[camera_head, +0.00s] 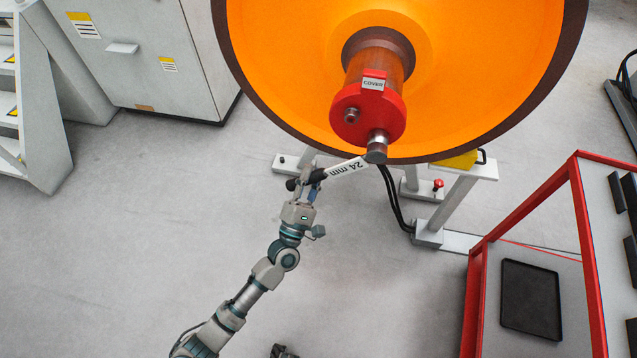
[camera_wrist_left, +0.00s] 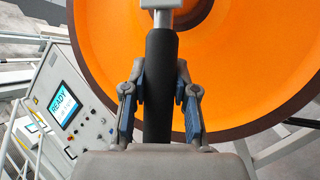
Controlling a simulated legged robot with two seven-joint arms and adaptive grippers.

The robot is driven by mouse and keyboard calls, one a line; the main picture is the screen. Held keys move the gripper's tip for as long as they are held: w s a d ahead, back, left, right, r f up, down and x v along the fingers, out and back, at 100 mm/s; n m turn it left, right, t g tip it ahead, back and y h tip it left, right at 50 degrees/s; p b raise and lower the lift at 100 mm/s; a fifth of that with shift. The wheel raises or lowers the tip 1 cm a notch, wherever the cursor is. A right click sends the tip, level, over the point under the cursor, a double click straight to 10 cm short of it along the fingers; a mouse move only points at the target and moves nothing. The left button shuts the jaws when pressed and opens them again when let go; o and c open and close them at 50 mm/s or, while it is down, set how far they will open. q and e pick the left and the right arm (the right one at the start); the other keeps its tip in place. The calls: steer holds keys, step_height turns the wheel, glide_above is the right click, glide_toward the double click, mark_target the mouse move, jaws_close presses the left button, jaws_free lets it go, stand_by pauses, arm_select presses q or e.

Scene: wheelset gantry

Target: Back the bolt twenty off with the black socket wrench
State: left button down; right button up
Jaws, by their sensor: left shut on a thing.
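My left gripper (camera_head: 307,188) is shut on the dark handle of a socket wrench (camera_head: 345,168). The wrench has a pale shaft marked "24 mm" and slants up to the right. Its socket end meets the lower bolt position on the red cover (camera_head: 393,107), hiding any bolt head there; I cannot tell how fully it is seated. Another bolt (camera_head: 351,116) shows on the cover's left side. In the left wrist view, the black handle (camera_wrist_left: 159,85) runs between the two fingers of my left gripper (camera_wrist_left: 160,105). A dark piece at the head view's bottom edge may be my right gripper (camera_head: 283,352).
The orange wheel (camera_head: 280,60) surrounds the cover. A white stand (camera_head: 455,205) with black cables is below it. A red-framed cart (camera_head: 588,250) with a black tray (camera_head: 531,299) stands at right. Grey cabinets (camera_head: 140,60) stand at left. The wrist view shows a "READY" screen (camera_wrist_left: 64,105).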

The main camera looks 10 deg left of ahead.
arm_select(q)
steer(key=shift+a+r, duration=0.1)
steer(key=shift+r, duration=0.2)
steer(key=r+m+h+p, duration=0.1)
steer(key=a+r+m+h+p, duration=0.1)
steer(key=a+r+m+g+h+p, duration=0.1)
steer(key=r+m, duration=0.1)
steer(key=shift+a, duration=0.25)
arm_select(e)
step_height(320, 180, up, 5)
steer(key=w, duration=0.2)
arm_select(q)
steer(key=shift+d+f, duration=0.25)
steer(key=shift+f, duration=0.35)
steer(key=f+n+b, duration=0.1)
steer(key=d+f+n+y+b, duration=0.1)
steer(key=f+n+y+b, duration=0.1)
steer(key=shift+d+t, duration=0.3)
steer(key=shift+d+f+n+y+b, duration=0.15)
steer(key=shift+d+n+y+b, duration=0.15)
steer(key=shift+n, duration=0.1)
steer(key=shift+d+r, duration=0.1)
steer(key=shift+r, duration=0.1)
arm_select(e)
steer(key=f, duration=0.1)
steer(key=s+f, duration=0.1)
steer(key=f, duration=0.1)
steer(key=s+f, duration=0.1)
steer(key=f, duration=0.1)
steer(key=shift+f, duration=0.25)
